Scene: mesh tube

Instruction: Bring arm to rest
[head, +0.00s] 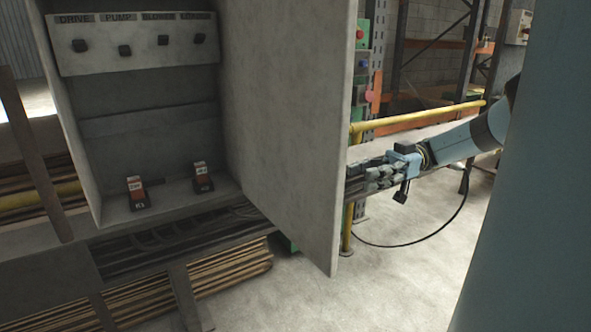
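My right arm (465,140), pale blue with a dark cable looping below it, comes in from the right. My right gripper (362,180) points left, just past the free edge of the grey cabinet door (290,120). Its fingertips run up to the door edge and seem partly hidden behind it, so I cannot tell whether it is open or shut. I see nothing clearly held in it. My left gripper is not in view.
The open grey cabinet has a panel (140,55) with several black knobs and two switches with red-and-white tags (137,193) (203,178) on its floor. A yellow rail (420,115) and shelving stand behind my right arm. Concrete floor (390,270) below is clear.

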